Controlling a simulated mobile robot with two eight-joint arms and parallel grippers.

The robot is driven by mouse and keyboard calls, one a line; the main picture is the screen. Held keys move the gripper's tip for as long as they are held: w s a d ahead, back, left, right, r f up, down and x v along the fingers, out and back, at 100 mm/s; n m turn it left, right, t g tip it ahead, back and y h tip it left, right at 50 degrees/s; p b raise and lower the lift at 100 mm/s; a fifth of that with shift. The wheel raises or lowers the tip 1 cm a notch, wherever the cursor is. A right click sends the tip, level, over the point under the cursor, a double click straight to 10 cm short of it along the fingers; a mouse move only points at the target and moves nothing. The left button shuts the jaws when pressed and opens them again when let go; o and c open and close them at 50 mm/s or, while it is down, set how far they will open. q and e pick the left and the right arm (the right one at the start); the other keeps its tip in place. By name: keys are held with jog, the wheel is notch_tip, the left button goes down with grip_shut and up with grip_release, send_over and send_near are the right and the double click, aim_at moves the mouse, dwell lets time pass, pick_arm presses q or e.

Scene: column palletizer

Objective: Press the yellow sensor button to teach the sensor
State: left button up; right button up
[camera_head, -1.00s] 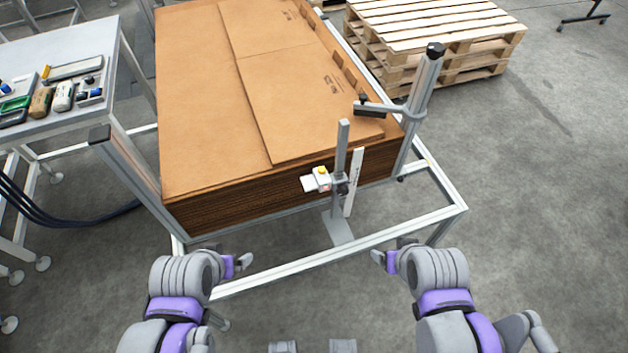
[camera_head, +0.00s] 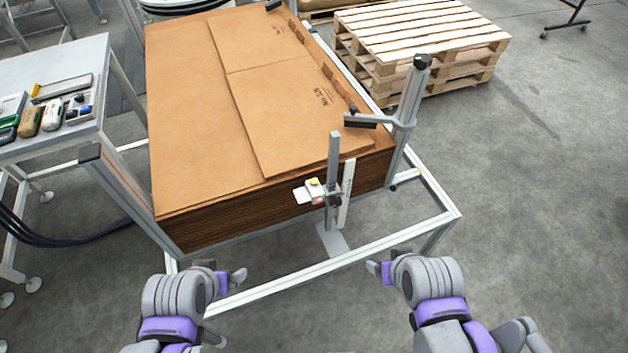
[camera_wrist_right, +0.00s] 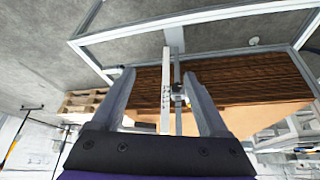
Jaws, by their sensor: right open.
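The sensor (camera_head: 309,193) is a small white block on a grey upright post (camera_head: 334,160) in front of the cardboard stack. Its small yellow button (camera_head: 314,182) is on top. In the right wrist view the post (camera_wrist_right: 177,88) shows between my fingers, and the button cannot be made out clearly. My right gripper (camera_head: 376,269) is below and right of the sensor, apart from it. The right wrist view shows its two fingers (camera_wrist_right: 160,100) spread and empty. My left gripper (camera_head: 232,280) is below and left of the sensor, with nothing visible in it; its jaw opening is unclear.
The brown cardboard stack (camera_head: 200,120) sits inside a metal frame (camera_head: 290,274), whose front rail lies between my grippers and the sensor. A second post (camera_head: 410,100) with a side arm stands at right. A side table (camera_head: 60,145) with tools is left. Wooden pallets (camera_head: 420,40) are behind.

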grip_shut()
dwell(1.5)
